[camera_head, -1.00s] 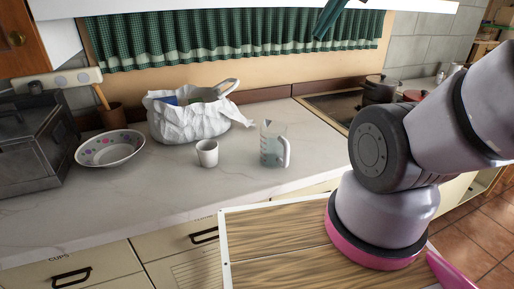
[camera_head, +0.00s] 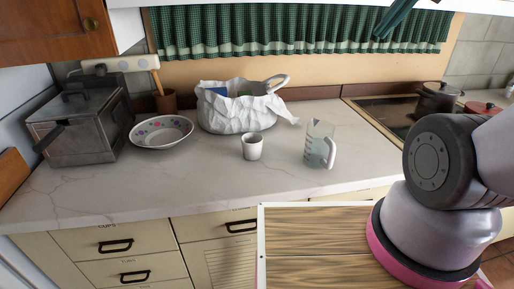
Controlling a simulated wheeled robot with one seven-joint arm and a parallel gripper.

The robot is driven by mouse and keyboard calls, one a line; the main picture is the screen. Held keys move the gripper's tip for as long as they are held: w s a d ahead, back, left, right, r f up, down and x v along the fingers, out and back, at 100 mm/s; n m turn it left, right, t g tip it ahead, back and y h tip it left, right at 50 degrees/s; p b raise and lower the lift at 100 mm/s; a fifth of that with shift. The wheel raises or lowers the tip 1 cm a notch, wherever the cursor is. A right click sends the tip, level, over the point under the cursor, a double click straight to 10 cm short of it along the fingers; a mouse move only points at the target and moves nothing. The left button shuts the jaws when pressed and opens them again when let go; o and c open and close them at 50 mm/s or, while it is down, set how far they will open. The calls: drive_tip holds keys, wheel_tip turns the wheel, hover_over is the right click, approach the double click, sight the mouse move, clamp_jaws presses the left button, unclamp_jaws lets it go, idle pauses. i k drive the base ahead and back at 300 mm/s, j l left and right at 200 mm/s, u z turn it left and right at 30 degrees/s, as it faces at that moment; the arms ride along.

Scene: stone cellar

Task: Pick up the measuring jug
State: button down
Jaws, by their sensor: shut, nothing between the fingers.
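The measuring jug (camera_head: 318,146) is clear with blue-green markings and a white handle on its right side. It stands upright on the pale marble counter (camera_head: 200,182), right of a small white cup (camera_head: 252,147). Part of my arm shows at the right edge, beyond the jug's right side and apart from it. My gripper is outside the view.
A white crumpled bag (camera_head: 240,112) stands behind the cup. A patterned bowl (camera_head: 161,133) and a metal toaster oven (camera_head: 78,125) are to the left. A pot (camera_head: 437,99) is on the hob at right. The counter front is clear.

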sight(320, 149)
drive_tip(key=k+l+z, duration=0.1)
drive_tip(key=l+z, duration=0.6)
drive_tip(key=k, duration=0.05)
